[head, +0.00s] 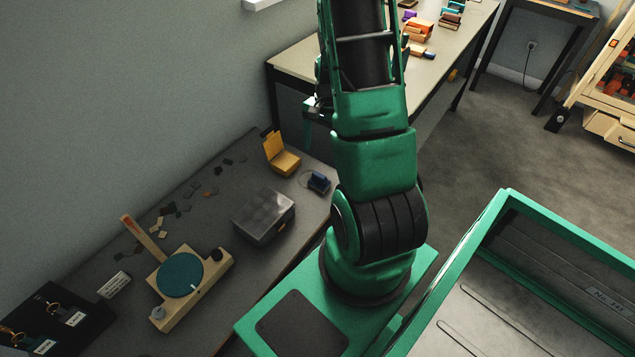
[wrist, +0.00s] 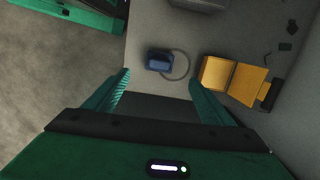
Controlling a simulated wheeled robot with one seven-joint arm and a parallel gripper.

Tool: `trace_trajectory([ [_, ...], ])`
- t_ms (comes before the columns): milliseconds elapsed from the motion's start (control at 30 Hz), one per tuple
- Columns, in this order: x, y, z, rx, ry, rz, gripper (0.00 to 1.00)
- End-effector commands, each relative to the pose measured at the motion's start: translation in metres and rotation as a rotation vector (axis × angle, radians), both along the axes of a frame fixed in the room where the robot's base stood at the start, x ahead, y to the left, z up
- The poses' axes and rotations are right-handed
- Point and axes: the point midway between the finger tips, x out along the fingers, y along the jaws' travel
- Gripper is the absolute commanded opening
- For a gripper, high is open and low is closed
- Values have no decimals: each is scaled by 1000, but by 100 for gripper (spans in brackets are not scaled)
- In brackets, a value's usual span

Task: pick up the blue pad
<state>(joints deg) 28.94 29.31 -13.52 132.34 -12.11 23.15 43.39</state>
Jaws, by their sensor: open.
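The blue pad (head: 318,182) is a small dark blue block near the front right end of the grey bench, with a thin ring or wire beside it. In the wrist view the blue pad (wrist: 159,62) lies flat on the bench, ahead of my fingertips and roughly centred between them. My gripper (wrist: 159,80) is open, with nothing between its two green fingers. The pad is apart from both fingers. In the head view my gripper is mostly hidden behind my arm.
An open yellow box (head: 283,158) stands close beside the pad. A cream device with a teal disc (head: 180,275) stands farther left. Small dark chips lie scattered near the wall.

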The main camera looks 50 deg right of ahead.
Motion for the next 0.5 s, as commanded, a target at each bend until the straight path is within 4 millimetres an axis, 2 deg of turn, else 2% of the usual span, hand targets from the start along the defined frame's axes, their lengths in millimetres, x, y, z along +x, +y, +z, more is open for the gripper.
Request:
trace_trajectory([
  [500, 0, 3, -61, 9, 3, -35, 77],
])
